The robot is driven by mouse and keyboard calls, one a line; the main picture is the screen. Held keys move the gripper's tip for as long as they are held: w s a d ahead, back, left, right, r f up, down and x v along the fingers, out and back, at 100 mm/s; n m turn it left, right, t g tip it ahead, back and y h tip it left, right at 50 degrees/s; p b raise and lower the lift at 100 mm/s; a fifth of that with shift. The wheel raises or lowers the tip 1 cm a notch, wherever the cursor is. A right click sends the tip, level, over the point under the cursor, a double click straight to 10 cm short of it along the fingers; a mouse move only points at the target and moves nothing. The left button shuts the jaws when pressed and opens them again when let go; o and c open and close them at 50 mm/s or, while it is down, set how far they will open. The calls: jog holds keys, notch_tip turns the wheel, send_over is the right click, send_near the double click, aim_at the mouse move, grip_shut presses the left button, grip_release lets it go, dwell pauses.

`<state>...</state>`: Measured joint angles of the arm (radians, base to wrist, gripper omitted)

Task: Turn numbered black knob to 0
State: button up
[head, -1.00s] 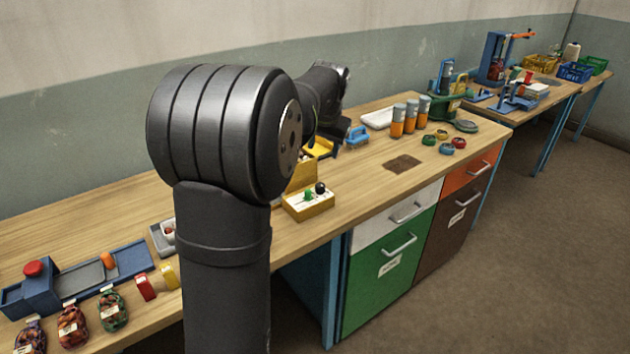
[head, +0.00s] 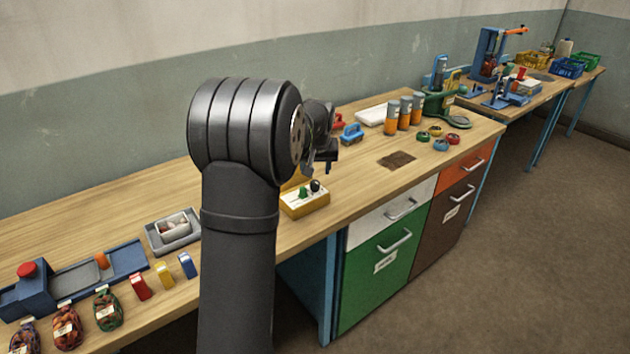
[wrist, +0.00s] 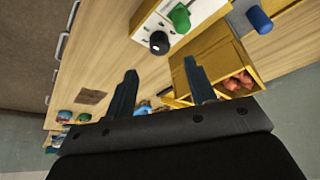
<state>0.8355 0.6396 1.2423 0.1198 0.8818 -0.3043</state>
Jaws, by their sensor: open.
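The black knob (head: 315,186) sits on top of a small yellow box with a white face (head: 305,203) on the bench, beside a green knob (head: 303,193). In the wrist view the black knob (wrist: 159,42) shows as a round dial with pale marks on its rim; its setting is too small to read. The green knob (wrist: 180,18) is next to it. My gripper (head: 322,168) is above and just behind the box, apart from the knob. Its two fingers (wrist: 162,80) are spread and empty in the wrist view.
A yellow bin with reddish contents (wrist: 236,82) stands close beside the box. A blue cylinder (wrist: 259,20) is near it. Orange-and-grey jars (head: 404,112) and coloured rings (head: 437,136) stand farther right. The bench between box and brown patch (head: 397,160) is mostly clear.

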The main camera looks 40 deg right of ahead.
aim_at(315, 182)
jog(key=x, duration=0.7)
jog(key=shift+w+d, duration=0.1)
jog(key=c, duration=1)
